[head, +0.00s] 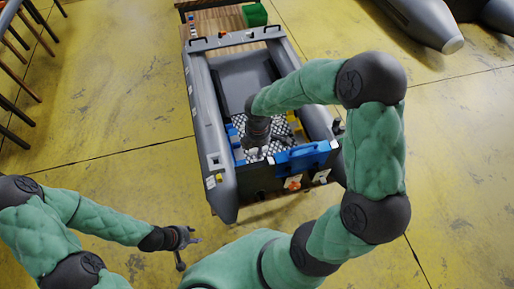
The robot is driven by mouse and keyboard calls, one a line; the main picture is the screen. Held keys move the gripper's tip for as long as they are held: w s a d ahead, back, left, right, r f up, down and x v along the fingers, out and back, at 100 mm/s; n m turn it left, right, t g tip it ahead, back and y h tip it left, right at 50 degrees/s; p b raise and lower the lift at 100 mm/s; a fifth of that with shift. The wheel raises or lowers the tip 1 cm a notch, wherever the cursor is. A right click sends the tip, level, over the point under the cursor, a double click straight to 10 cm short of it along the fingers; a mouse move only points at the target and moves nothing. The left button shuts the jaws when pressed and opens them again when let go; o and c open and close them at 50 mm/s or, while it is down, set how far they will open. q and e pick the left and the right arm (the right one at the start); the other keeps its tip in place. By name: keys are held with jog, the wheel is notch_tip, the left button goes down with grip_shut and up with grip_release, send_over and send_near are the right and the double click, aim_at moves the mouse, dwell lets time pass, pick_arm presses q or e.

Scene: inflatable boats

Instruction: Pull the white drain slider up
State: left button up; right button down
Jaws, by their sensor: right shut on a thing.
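My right gripper (256,151) reaches down inside the boat, just in front of the transom. It is shut on a small pale part at its fingertips, which I take to be the white drain slider; the arm and fingers mostly hide it. My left gripper (187,247) is empty, with its fingers apart, low over the floor to the left of the boat.
A blue block (302,157) sits on the transom, with white and orange fittings below it. A wooden table (215,20) with a green item (255,14) stands behind the boat. Another grey boat (425,20) lies at upper right.

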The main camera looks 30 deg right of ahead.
jog(key=shift+s+r+p, duration=0.45)
jog(key=shift+r+p, duration=0.4)
jog(key=c, duration=1.3)
grip_release()
jog(key=shift+o, duration=1.1)
jog(key=shift+s, duration=0.1)
jog(key=shift+w+r+p, duration=0.2)
jog(key=shift+r+p, duration=0.8)
jog(key=shift+r, duration=0.2)
notch_tip(320, 180, up, 4)
jog(key=p, duration=0.3)
jog(key=shift+s+f, duration=0.1)
jog(key=shift+r+p, duration=0.5)
jog(key=shift+r, duration=0.15)
jog(key=shift+f, duration=0.1)
